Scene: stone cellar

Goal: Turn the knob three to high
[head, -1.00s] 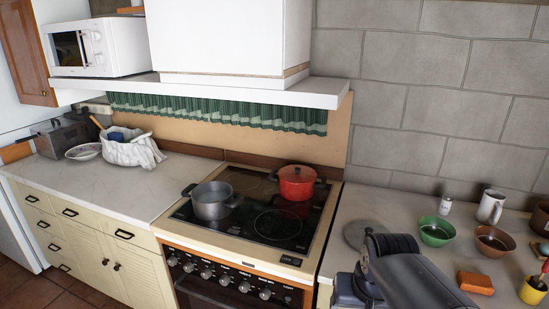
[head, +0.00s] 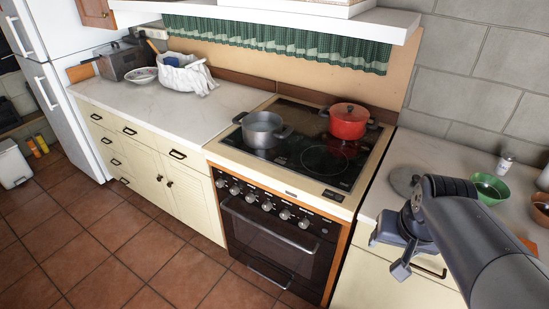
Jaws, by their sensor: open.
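The stove (head: 273,184) has a row of several round silver knobs on its black front panel, above the oven door. The third knob from the left (head: 251,197) shows in this row; its printed marks are too small to read. My gripper (head: 396,256) hangs to the right of the stove, in front of the right-hand counter, well apart from the knobs. It is open and holds nothing; part of it is hidden by my arm.
A grey pot (head: 263,131) and a red pot (head: 347,121) stand on the cooktop. The oven door handle (head: 265,226) runs below the knobs. A grey round lid (head: 404,181) and a green bowl (head: 489,188) sit on the right counter. The tiled floor (head: 150,245) ahead is clear.

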